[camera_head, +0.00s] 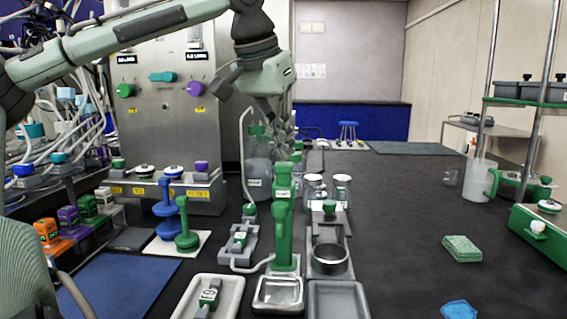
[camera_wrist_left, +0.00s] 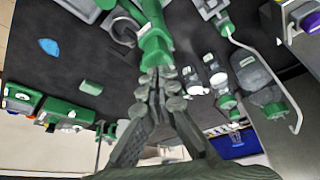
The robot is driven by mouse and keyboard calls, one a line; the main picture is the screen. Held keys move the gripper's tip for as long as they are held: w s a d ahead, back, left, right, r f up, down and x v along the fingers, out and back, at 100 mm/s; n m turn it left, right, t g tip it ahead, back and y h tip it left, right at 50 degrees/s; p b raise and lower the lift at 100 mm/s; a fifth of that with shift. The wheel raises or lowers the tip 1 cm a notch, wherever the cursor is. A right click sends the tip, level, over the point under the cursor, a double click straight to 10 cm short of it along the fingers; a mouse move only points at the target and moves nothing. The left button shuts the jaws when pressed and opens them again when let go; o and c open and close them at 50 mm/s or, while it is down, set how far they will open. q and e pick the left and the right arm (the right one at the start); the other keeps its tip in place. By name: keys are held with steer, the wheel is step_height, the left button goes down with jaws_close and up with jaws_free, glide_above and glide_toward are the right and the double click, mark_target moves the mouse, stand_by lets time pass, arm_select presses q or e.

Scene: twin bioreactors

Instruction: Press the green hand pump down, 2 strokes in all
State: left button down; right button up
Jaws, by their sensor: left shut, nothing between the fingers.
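The green hand pump (camera_head: 284,240) stands upright at the front centre of the dark bench, with a small clear-looking tray (camera_head: 278,293) at its foot and a pale spout tube to its left. My left gripper (camera_head: 281,145) reaches down from the upper left and is above and behind the pump's top in the head view. Its fingers are shut and empty. In the left wrist view the closed fingertips (camera_wrist_left: 160,80) point at the green pump (camera_wrist_left: 152,40); I cannot tell whether they touch it. My right gripper is not in view.
Two lidded jars (camera_head: 341,190) and a dark round cup (camera_head: 329,260) stand right of the pump. A grey tray (camera_head: 338,300) lies in front. A green sponge (camera_head: 461,248) and blue cloth (camera_head: 459,310) lie on the right, with open bench around. A steel reactor panel (camera_head: 165,100) stands left.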

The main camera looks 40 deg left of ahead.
mark_target(284, 163)
arm_select(q)
steer(key=shift+f, duration=1.5)
steer(key=shift+r, duration=1.85)
steer(key=shift+r, duration=3)
